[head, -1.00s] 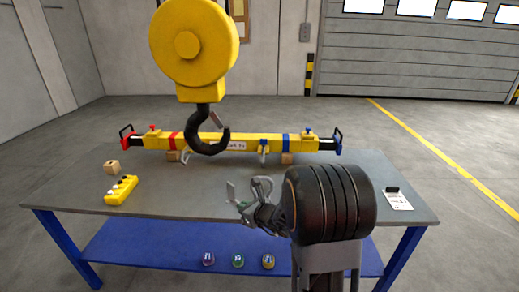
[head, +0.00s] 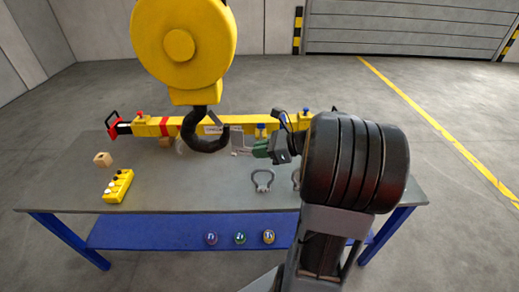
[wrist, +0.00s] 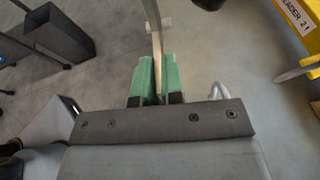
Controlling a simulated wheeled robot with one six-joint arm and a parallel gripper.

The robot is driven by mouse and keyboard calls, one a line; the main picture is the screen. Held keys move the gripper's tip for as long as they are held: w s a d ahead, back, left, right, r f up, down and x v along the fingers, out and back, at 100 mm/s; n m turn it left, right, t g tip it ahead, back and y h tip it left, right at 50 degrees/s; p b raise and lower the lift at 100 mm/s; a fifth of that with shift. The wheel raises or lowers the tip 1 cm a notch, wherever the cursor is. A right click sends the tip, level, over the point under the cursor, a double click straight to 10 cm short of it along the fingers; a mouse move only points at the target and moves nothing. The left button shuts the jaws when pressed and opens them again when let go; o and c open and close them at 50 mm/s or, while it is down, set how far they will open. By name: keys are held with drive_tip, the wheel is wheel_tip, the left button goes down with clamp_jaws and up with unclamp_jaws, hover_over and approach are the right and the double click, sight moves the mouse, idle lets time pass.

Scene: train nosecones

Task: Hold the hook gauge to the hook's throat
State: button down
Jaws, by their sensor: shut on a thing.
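The black hook (head: 193,130) hangs from the yellow hook block (head: 190,45) above the table, its opening facing right with a grey latch across it. My gripper (head: 258,149) has green fingers and is right of the hook, outside its throat. It is shut on the hook gauge (head: 238,141), a thin pale metal piece pointing left toward the hook tip. A small gap shows between them; depth is unclear. In the wrist view the green fingers (wrist: 157,78) pinch the gauge's narrow bar (wrist: 155,38), which runs up out of frame; the hook is not recognizable there.
A yellow spreader beam (head: 157,127) lies along the table's (head: 220,197) back. Shackles (head: 262,181) lie below my gripper. A yellow button box (head: 118,186) and wooden block (head: 102,159) are at left. Three coloured items (head: 240,238) sit on the blue lower shelf (head: 175,233).

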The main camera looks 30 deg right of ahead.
drive_tip(key=s+a+n+g, duration=0.1)
drive_tip(key=s+y, duration=0.1)
drive_tip(key=s+a+n+g, duration=0.1)
drive_tip(key=shift+s+a+n+g+y, duration=0.3)
drive_tip(key=shift+s, duration=0.1)
drive_tip(key=shift+d, duration=0.15)
drive_tip(key=w+p, duration=0.3)
drive_tip(key=w, duration=1)
drive_tip(key=shift+w, duration=0.3)
idle(0.5)
idle(1.3)
drive_tip(key=p+v, duration=0.2)
drive_tip(key=v, duration=0.9)
drive_tip(key=shift+s+d+r+p, duration=0.15)
drive_tip(key=shift+d+p, duration=0.1)
drive_tip(key=shift+p, duration=0.05)
